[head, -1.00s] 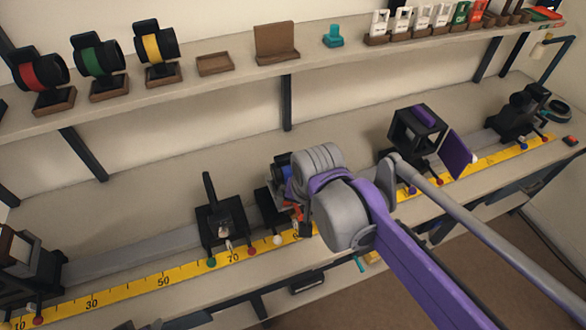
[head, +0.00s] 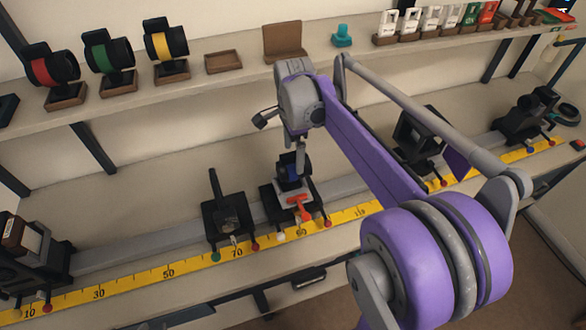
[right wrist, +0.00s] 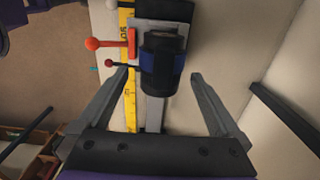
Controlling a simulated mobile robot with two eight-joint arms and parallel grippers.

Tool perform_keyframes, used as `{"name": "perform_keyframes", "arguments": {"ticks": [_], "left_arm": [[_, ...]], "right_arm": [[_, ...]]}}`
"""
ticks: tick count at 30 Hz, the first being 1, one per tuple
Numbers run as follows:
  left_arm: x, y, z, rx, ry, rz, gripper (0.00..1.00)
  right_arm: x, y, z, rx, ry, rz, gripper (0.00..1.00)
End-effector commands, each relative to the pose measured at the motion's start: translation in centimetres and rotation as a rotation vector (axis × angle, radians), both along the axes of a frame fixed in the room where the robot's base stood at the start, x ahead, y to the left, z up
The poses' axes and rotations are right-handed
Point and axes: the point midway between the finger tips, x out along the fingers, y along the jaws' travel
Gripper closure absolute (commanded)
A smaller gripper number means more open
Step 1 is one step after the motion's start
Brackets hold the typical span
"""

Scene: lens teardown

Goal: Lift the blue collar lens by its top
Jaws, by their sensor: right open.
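The blue collar lens (head: 287,174), dark with a blue band, sits in a black holder on the rail carriage (head: 271,201), with a red lever (head: 299,205) at its front. My right gripper (head: 299,160) is above it, pointing down, and partly overlaps it in the head view. In the right wrist view the lens (right wrist: 160,68) shows between the lines of the two open fingers (right wrist: 160,78), with space on each side. Nothing is held. Whether the fingertips reach down to the lens's top is unclear. My left gripper is not in view.
A black carriage with an upright post (head: 226,219) stands close on the left along the rail (head: 140,248). A yellow scale (head: 130,281) runs in front. A black box-like mount (head: 418,138) stands to the right. The shelf (head: 235,80) behind holds red, green and yellow-banded lenses.

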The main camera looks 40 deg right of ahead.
Motion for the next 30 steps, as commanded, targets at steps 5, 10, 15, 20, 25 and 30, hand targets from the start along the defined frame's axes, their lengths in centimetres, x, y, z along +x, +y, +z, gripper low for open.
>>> {"name": "perform_keyframes", "arguments": {"ticks": [5, 10, 15, 20, 25, 30], "left_arm": [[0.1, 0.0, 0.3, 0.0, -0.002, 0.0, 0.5], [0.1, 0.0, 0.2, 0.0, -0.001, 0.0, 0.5], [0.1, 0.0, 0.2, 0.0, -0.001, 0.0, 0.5], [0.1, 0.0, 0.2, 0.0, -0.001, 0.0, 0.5], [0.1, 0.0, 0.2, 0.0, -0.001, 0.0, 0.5], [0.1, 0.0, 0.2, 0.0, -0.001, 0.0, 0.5]], "right_arm": [[0.3, 0.0, -2.6, 0.0, -0.001, 0.001, 0.0], [0.3, 0.0, -4.5, 0.0, -0.001, 0.001, 0.0], [0.2, 0.0, -4.8, 0.0, -0.001, 0.001, 0.0], [0.3, 0.0, -4.8, 0.0, -0.001, 0.002, 0.11], [0.3, 0.0, -4.8, 0.0, -0.001, 0.002, 0.41], [0.3, 0.0, -4.7, 0.0, -0.001, 0.002, 0.72]]}}
